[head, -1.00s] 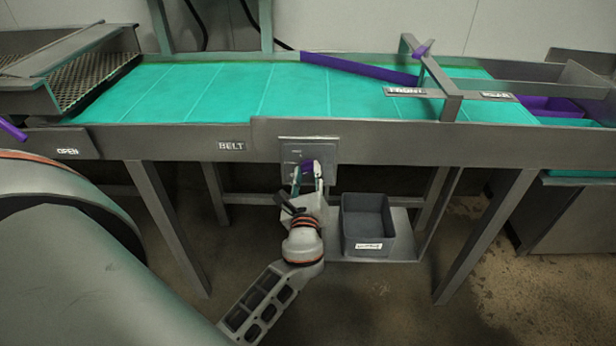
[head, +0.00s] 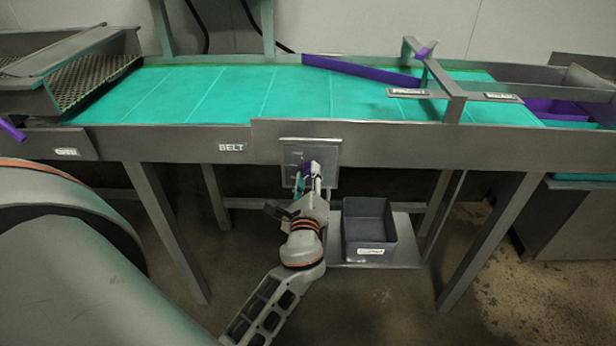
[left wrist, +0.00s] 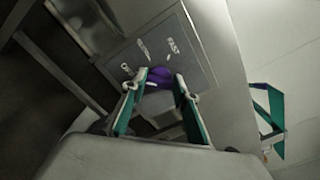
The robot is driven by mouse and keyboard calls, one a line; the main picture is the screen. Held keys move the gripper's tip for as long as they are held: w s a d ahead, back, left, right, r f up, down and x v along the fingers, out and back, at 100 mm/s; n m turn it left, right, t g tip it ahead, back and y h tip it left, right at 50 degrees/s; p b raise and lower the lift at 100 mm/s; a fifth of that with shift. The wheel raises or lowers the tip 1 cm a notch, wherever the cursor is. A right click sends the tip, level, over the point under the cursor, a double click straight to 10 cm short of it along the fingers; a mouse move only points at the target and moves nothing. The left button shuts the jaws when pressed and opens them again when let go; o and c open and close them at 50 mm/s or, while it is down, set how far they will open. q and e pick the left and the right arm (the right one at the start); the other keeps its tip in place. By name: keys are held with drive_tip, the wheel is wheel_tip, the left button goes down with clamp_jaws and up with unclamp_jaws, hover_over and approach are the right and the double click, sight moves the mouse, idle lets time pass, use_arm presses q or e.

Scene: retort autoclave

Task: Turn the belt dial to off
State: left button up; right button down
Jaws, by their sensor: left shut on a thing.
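The belt dial is a purple knob (head: 306,167) on a grey panel (head: 328,150) under the belt's front rail. It also shows in the left wrist view (left wrist: 159,76), between my fingers. My left gripper (head: 311,178) is shut on the dial, its teal-lined fingers on either side of it, and looks rolled to one side. My right gripper is out of view.
A plate marked BELT (head: 231,147) is on the rail left of the panel. The teal belt (head: 235,92) runs above, with a purple bar (head: 360,70) across it. A grey bin (head: 368,226) stands on a low shelf right of my left wrist. Table legs flank the arm.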

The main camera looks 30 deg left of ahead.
use_arm(q)
drive_tip(key=o, duration=1.1)
drive_tip(key=shift+s, duration=0.1)
drive_tip(key=v, duration=0.7)
drive_tip(key=shift+s+d, duration=0.15)
drive_tip(key=s+d+f+n+g+h, duration=0.1)
drive_tip(key=s+d+f+n+h, duration=0.3)
drive_tip(key=f, duration=0.4)
drive_tip(key=s+d+f+n+g+h, duration=0.2)
drive_tip(key=s+d+f+n+h, duration=0.2)
drive_tip(key=s+f+n, duration=0.3)
drive_tip(key=s+d+f+n+g+h, duration=0.1)
drive_tip(key=s+d+f+n+h, duration=0.3)
drive_tip(key=f, duration=0.6)
drive_tip(key=shift+s+d+n, duration=0.2)
drive_tip(key=shift+s+n, duration=0.15)
drive_tip(key=shift+s, duration=0.15)
drive_tip(key=shift+s+d+n, duration=0.2)
drive_tip(key=shift+s+n, duration=0.15)
drive_tip(key=shift+s, duration=0.2)
